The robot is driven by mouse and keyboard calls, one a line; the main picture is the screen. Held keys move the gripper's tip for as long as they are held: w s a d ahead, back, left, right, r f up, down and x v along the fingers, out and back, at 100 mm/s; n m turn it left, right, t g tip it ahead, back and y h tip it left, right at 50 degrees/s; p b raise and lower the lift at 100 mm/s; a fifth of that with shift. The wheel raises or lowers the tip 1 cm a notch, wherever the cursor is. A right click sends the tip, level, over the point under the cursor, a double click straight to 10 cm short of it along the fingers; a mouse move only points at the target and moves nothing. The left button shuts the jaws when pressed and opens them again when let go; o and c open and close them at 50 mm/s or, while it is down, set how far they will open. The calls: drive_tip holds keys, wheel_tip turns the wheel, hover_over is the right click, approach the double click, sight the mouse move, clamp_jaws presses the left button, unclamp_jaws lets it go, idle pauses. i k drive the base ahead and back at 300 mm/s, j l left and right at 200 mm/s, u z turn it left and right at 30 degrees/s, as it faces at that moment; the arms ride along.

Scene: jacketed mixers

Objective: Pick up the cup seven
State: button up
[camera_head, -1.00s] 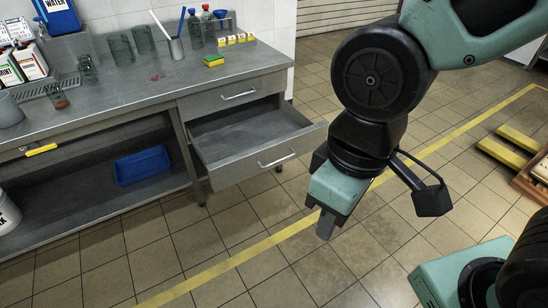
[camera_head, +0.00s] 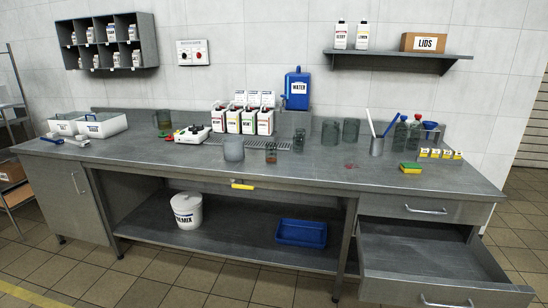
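Several cups stand on the grey steel bench, and no number can be read on any of them, so I cannot tell which is cup seven. A frosted cup (camera_head: 233,149) stands near the front edge. A small glass with brown contents (camera_head: 271,153) is to its right, and another small glass (camera_head: 298,141) is behind that. Two larger grey glasses, one at left (camera_head: 330,134) and one at right (camera_head: 351,131), stand near the wall. A further dark glass (camera_head: 164,121) is at the left. My gripper is not in view.
An open drawer (camera_head: 425,262) juts out at the lower right. A sponge (camera_head: 410,168), a utensil holder (camera_head: 377,146) and yellow-based labels (camera_head: 439,154) stand on the right. Labelled bottles (camera_head: 249,120) and a blue water container (camera_head: 297,90) stand behind. The front middle bench top is largely clear.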

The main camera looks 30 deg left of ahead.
sight(272, 148)
drive_tip(key=i+j, duration=0.45)
drive_tip(key=j, duration=0.2)
drive_tip(key=i+j, duration=0.5)
drive_tip(key=j, duration=0.2)
drive_tip(key=i+j, duration=0.45)
drive_tip(key=j, duration=0.2)
drive_tip(key=i+j, duration=0.5)
drive_tip(key=j, duration=0.15)
drive_tip(key=i+j, duration=0.45)
drive_tip(key=j, duration=0.2)
drive_tip(key=j+u, duration=0.05)
